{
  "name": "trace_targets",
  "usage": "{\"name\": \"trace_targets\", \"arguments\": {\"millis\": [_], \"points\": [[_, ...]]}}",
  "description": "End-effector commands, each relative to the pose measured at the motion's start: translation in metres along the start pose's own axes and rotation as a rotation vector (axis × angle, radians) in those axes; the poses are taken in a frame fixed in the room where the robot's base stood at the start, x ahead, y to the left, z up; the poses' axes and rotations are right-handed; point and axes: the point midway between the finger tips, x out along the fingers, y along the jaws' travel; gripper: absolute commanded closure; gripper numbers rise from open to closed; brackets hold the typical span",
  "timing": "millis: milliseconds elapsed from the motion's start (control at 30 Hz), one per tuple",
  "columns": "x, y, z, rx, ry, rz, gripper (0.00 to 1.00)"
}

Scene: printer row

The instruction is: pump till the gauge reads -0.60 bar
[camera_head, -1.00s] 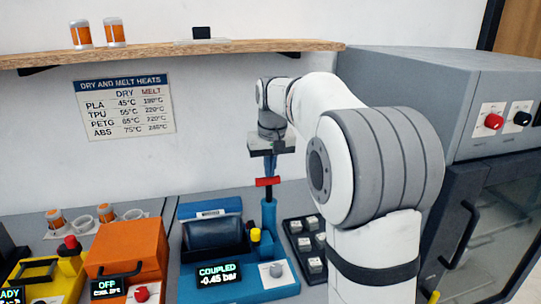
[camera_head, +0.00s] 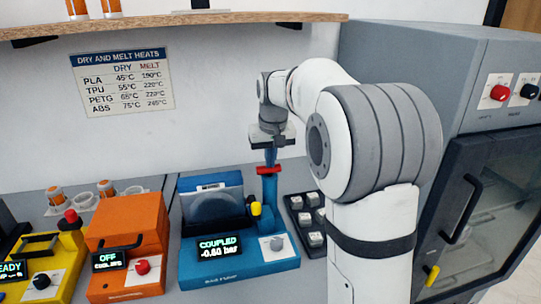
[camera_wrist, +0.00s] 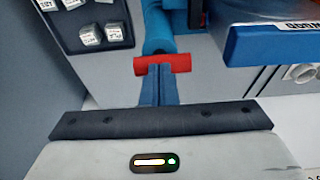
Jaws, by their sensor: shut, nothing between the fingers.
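The blue pump unit (camera_head: 262,268) stands on the bench, and its display (camera_head: 220,247) reads COUPLED, -0.60 bar. Its upright pump cylinder (camera_head: 269,193) carries a red cross handle (camera_head: 269,170), which sits low, close to the cylinder top. My gripper (camera_head: 270,160) is shut and empty, pointing down with its fingertips at the handle. In the wrist view, the blue fingers (camera_wrist: 158,72) meet the middle of the red handle (camera_wrist: 178,63); whether they press on it I cannot tell. A yellow-topped knob (camera_head: 256,209) is beside the cylinder.
An orange unit (camera_head: 127,233) reading OFF and a yellow unit (camera_head: 70,245) stand to the left. A dark tray of several labelled blocks (camera_head: 290,198) is right of the pump. A grey cabinet (camera_head: 420,85) fills the right side. A shelf (camera_head: 170,25) runs above.

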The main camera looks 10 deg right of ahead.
Motion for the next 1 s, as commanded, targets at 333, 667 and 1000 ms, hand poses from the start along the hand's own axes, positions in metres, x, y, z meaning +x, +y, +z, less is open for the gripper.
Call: {"name": "trace_targets", "arguments": {"millis": [333,667,1000], "points": [[-0.006,0.0,0.002,0.0,-0.016,-0.001,1.0],[-0.072,0.0,-0.002,0.0,0.002,0.0,1.0],[-0.132,0.0,-0.003,0.0,0.001,0.0,1.0]]}}
